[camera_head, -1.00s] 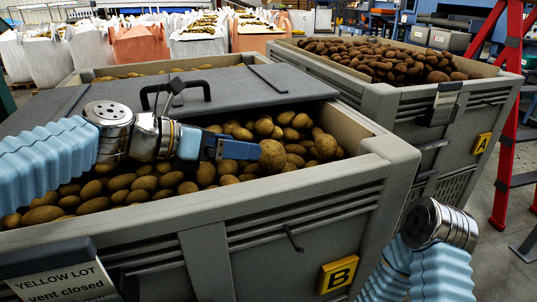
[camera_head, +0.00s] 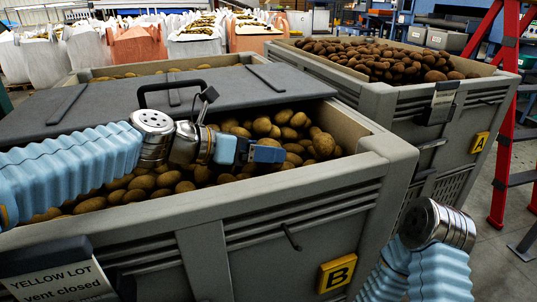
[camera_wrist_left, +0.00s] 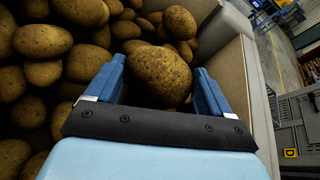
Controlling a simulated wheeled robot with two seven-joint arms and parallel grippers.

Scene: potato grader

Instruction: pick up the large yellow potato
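A large yellow-brown potato (camera_wrist_left: 158,76) lies between the two blue fingers of my left gripper (camera_wrist_left: 158,85) in the left wrist view. The fingers stand apart, with narrow gaps showing beside the potato, so the gripper looks open around it. Its near end is hidden by the dark palm bar. In the head view my left gripper (camera_head: 268,154) is low over the potatoes in the front crate, near its right end, and it hides the potato there. My right arm shows at the lower right, but its gripper is out of view.
The front grey crate (camera_head: 300,190), marked B, holds many yellow-brown potatoes. A grey lid (camera_head: 110,105) with a black handle covers its back part. A second crate (camera_head: 440,140), marked A, holds reddish potatoes. A red ladder (camera_head: 505,140) stands at the right.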

